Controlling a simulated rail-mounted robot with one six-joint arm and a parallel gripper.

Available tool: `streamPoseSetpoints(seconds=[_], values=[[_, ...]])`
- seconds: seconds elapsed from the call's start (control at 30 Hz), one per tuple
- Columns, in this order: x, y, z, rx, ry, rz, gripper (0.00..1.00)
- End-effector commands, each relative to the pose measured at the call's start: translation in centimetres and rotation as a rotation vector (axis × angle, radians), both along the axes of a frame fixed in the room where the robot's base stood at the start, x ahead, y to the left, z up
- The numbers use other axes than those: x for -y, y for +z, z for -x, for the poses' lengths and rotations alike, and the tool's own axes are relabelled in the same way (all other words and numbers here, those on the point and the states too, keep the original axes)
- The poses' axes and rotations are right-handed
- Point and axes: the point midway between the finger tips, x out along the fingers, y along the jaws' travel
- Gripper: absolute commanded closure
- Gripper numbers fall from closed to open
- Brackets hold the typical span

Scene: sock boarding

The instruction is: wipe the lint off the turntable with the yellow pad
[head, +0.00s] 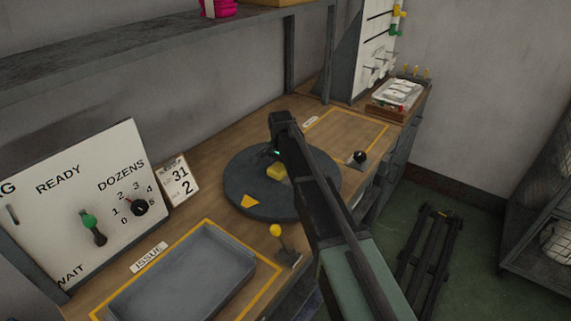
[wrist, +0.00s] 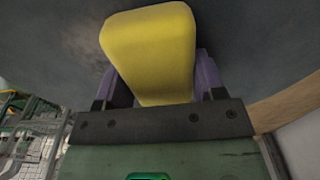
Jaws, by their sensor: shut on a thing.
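The yellow pad (wrist: 150,50) fills the upper middle of the wrist view. My gripper (wrist: 152,88) is shut on it, with a purple-grey finger on either side. In the head view the pad (head: 276,171) is over the dark round turntable (head: 258,206), below the end of my arm. I cannot tell whether the pad touches the surface. A yellow-orange wedge mark (head: 250,201) shows on the turntable's near part. No lint can be made out in either view; part of the turntable is hidden behind my arm.
A grey tray (head: 183,284) sits in the yellow ISSUE outline in front. A yellow-knobbed lever (head: 277,233) and a black knob (head: 360,157) stand near the bench edge. A dial board (head: 80,200) and a calendar card (head: 177,180) stand at the left. A shelf (head: 150,50) hangs above.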

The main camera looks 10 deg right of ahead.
Motion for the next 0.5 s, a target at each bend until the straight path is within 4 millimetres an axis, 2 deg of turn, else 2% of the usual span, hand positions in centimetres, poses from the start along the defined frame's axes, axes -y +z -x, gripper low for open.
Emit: streamPoseSetpoints(seconds=[0.2,0.5], values=[[-1.6,-0.3,1.8,-0.001,0.001,-0.001,0.56],[-2.4,-0.2,2.6,-0.002,0.002,-0.002,0.56]])
